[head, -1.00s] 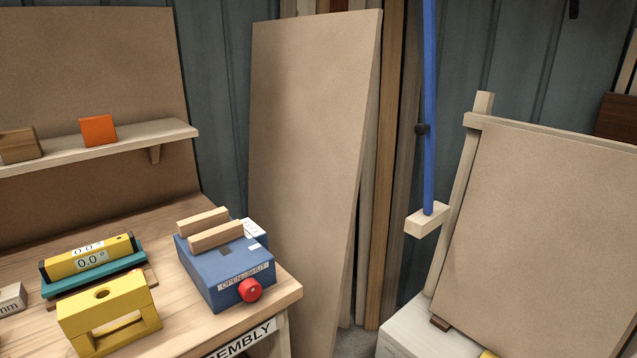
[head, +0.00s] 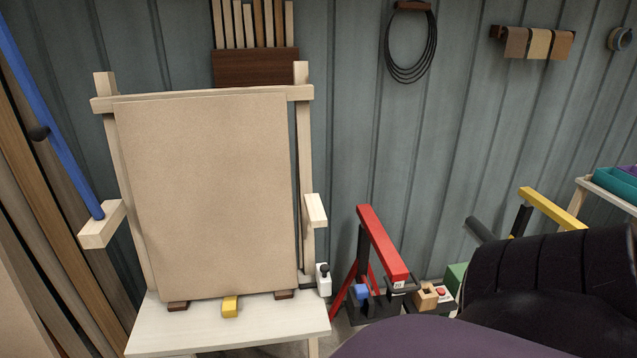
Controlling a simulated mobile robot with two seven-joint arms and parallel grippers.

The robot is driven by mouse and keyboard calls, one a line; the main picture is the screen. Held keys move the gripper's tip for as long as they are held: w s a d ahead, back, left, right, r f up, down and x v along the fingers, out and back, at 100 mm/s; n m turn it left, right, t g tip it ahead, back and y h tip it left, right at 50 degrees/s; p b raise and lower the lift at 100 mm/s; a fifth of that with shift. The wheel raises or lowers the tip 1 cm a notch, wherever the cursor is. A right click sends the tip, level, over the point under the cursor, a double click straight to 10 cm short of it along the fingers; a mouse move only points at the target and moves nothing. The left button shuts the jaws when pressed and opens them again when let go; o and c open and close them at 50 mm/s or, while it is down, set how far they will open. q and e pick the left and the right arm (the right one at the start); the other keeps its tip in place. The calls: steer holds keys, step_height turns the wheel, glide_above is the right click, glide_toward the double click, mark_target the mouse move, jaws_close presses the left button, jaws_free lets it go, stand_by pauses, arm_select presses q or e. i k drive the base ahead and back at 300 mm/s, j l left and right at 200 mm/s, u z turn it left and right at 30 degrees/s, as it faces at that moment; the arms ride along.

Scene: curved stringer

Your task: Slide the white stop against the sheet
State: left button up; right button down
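A tan sheet (head: 208,195) leans upright against a wooden rack (head: 305,150) and stands at the back of a white-topped table (head: 210,332). Its lower edge rests on two brown blocks, with a yellow block (head: 231,306) at the front middle. A small white stop (head: 323,282) with a black knob stands just right of the sheet's lower right corner, with a narrow gap visible between them. Neither gripper is in view. A dark rounded arm part of mine fills the lower right.
A blue bar (head: 60,130) slants at the left, ending at a wooden bracket (head: 102,225). A red-topped stand (head: 382,245) and small blocks sit right of the table. A yellow bar (head: 552,207) and teal bin (head: 615,185) are farther right.

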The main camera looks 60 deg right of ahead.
mark_target(324, 280)
steer(key=z, duration=1.8)
steer(key=i+j, duration=0.2)
steer(key=i, duration=0.2)
steer(key=i+j+u, duration=0.15)
steer(key=i, duration=0.25)
